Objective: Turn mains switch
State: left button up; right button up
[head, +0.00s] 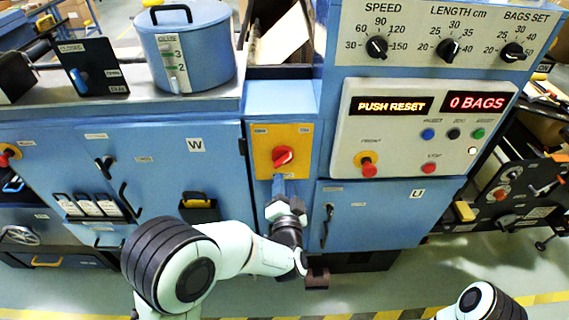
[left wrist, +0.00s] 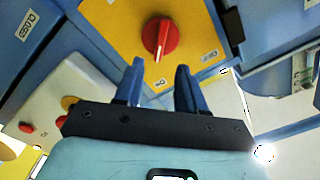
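The mains switch is a red rotary knob (head: 283,156) on a yellow plate (head: 264,139) on the blue machine front. Its grip bar slants up to the right in the head view. Small labels sit at the plate's edges, too small to read surely. My left gripper (head: 279,183) is just below the knob, pointing up at it. In the left wrist view the two blue fingers (left wrist: 160,70) are apart and empty, with the red knob (left wrist: 159,38) beyond their tips, apart from them. My right gripper is out of view; only part of that arm shows at the lower right.
A control panel (head: 408,130) with dials above it is right of the switch; its displays read PUSH RESET and 0 BAGS. A blue pot (head: 190,55) stands on the ledge at upper left. Cabinet doors W (head: 160,170) and U (head: 390,215) have protruding handles.

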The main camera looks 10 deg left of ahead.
aim_at(284, 162)
pick_arm(q)
jog(key=p+x, duration=0.1)
jog(key=x, duration=0.6)
jog(key=shift+w+a, duration=0.1)
jog(key=shift+w, duration=0.2)
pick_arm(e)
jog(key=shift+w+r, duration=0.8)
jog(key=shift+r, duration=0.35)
pick_arm(q)
grip_shut()
